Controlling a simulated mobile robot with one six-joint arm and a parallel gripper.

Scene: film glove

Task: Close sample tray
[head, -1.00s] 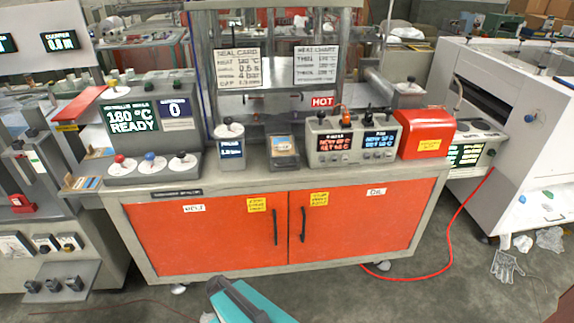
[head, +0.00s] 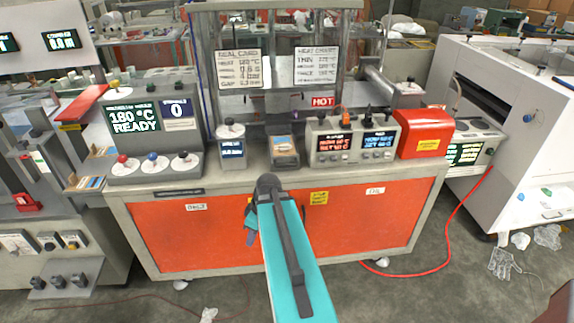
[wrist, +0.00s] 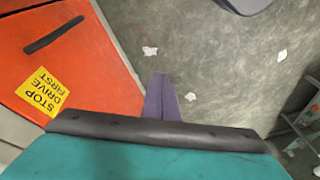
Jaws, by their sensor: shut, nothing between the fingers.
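No tray is plainly labelled in view. A small open tray (head: 85,183) with coloured strips juts out at the left end of the bench, beside the grey control unit; it may be the sample tray. A small dark holder with a tan and blue piece (head: 284,150) sits mid-bench. My teal arm reaches up in front of the orange cupboard. My gripper shows in the wrist view (wrist: 162,84) with its purple fingers together and empty, over the floor beside the cupboard. In the head view its fingers are not clear.
The bench carries a control unit (head: 150,125) with knobs, a twin-display box (head: 352,142) and a red box (head: 425,134). A sign reads HOT. The orange cupboard (head: 190,235) has yellow notes. A red cable and scraps lie on the floor at right.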

